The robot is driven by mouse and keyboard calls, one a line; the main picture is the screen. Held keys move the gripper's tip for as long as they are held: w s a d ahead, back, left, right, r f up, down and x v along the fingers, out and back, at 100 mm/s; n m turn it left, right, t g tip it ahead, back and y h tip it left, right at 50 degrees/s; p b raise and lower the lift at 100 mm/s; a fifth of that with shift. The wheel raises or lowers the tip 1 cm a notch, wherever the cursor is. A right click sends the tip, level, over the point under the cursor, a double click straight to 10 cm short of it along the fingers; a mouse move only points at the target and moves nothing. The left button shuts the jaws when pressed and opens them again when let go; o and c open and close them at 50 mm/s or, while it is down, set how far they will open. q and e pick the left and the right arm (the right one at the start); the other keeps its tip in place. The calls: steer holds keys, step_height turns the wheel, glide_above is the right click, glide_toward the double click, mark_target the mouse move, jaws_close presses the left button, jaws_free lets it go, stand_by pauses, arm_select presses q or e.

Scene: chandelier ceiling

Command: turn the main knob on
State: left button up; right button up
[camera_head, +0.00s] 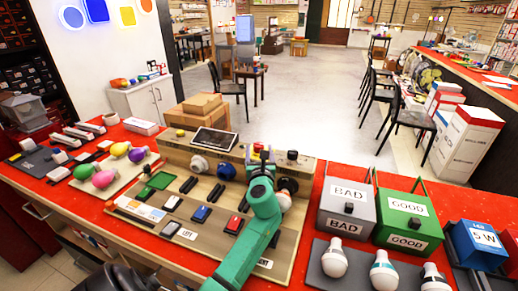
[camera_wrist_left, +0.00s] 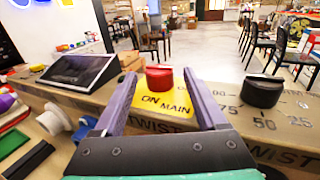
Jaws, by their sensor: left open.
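The main knob is red and sits on a yellow plate lettered "ON MAIN"; in the left wrist view the knob (camera_wrist_left: 159,77) stands between my two fingertips, with the plate (camera_wrist_left: 168,104) below it. My left gripper (camera_wrist_left: 158,82) is open, one finger on each side of the knob; I cannot tell whether either finger touches it. In the head view my teal left arm reaches up to the wooden test panel (camera_head: 310,172), with the left gripper (camera_head: 260,160) at its raised back part, partly hiding the knob. My right gripper is not in view.
A black dial (camera_wrist_left: 262,90) with numbers stands close to the right of the knob. A tilted dark screen (camera_head: 214,140) is to the left. Grey BAD (camera_head: 345,207) and green GOOD (camera_head: 405,217) boxes stand right of the panel, with light bulbs (camera_head: 383,272) in front.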

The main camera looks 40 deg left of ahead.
arm_select(q)
steer(key=shift+w+a, duration=0.5)
steer(key=shift+w, duration=0.05)
jaws_close()
